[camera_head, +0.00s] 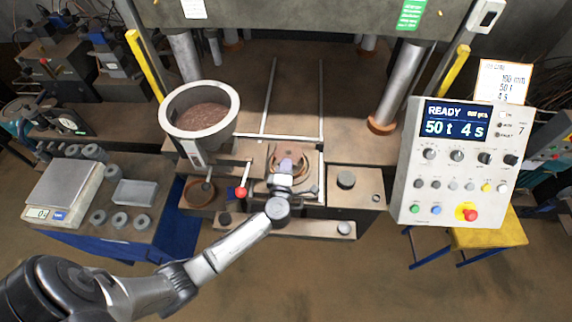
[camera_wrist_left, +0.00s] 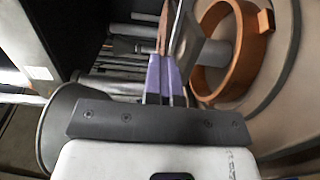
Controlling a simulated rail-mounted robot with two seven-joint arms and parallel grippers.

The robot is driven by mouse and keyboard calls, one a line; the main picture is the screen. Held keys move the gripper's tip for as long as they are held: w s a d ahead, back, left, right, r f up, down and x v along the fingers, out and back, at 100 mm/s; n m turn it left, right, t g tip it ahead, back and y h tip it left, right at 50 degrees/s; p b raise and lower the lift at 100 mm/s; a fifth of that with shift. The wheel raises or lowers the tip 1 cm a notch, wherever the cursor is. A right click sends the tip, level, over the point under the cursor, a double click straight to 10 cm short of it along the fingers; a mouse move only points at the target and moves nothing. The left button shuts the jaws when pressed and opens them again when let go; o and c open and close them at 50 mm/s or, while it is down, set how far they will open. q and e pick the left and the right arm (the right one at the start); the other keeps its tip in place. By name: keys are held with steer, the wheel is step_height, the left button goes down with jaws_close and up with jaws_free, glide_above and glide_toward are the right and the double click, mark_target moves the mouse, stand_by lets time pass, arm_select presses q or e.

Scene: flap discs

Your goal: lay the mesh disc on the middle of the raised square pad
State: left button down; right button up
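My left gripper (camera_head: 287,167) is over the brown square plate (camera_head: 313,193) at the front of the press bed. In the left wrist view its purple fingers (camera_wrist_left: 165,78) are close together. A thin sheet, seen nearly edge-on, stands out from between them; it looks like the mesh disc (camera_wrist_left: 163,28), though its weave does not show. An orange ring (camera_wrist_left: 262,50) with a small block on its rim is to the right of the fingers. The gripper hides much of the plate's middle, and I cannot make out a raised pad clearly. My right gripper is not in view.
A big round pot (camera_head: 227,97) of brown grain stands behind left. A red-knobbed lever (camera_head: 241,192) is just left of the gripper. A scale (camera_head: 62,190) and grey rings (camera_head: 98,217) sit on the left bench. A control panel (camera_head: 455,160) stands at right.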

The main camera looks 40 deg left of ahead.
arm_select(q)
steer(key=shift+f+b, duration=0.3)
steer(key=shift+f, duration=0.25)
stand_by(0.6)
steer(key=shift+f, duration=0.25)
stand_by(0.4)
steer(key=shift+f, duration=0.1)
stand_by(0.6)
steer(key=c, duration=1.9)
jaws_free()
steer(key=o, duration=0.3)
steer(key=shift+o, duration=0.2)
steer(key=shift+s+f, duration=0.1)
